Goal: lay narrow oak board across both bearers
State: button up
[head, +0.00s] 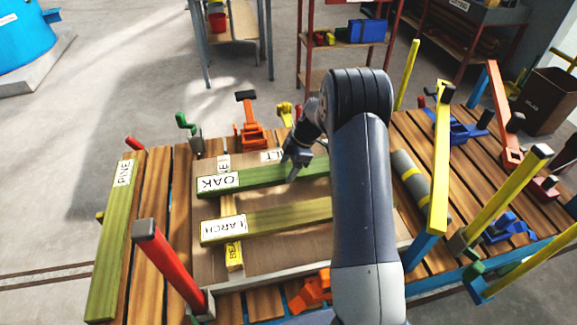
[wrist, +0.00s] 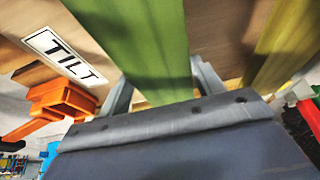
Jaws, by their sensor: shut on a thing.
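The narrow oak board (head: 262,180) is green with an "OAK" label at its left end. My gripper (head: 297,165) is shut on it right of its middle; in the wrist view the board (wrist: 145,45) runs between the two fingers. One bearer (head: 227,203) of pale wood runs front to back, with a yellow tag near its front end. The oak board's left part crosses over it; I cannot tell whether they touch. The larch board (head: 270,220) lies across this bearer in front of the oak board. The other bearer is not visible, perhaps hidden by my arm.
A pine board (head: 115,240) lies at the left of the slatted table. A red post (head: 170,265) stands at front left. An orange clamp (head: 250,125) is behind the oak board, near the "TILT" label (wrist: 62,57). Yellow posts (head: 440,155) and a grey roll (head: 408,178) are right.

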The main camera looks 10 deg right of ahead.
jog(key=shift+f, duration=0.1)
jog(key=o, duration=1.5)
jog(key=shift+r, duration=0.2)
jog(key=b+v, duration=0.1)
jog(key=v, duration=1)
jog(key=shift+d+r, duration=0.25)
jog(key=shift+r, duration=0.1)
jog(key=shift+f, duration=0.1)
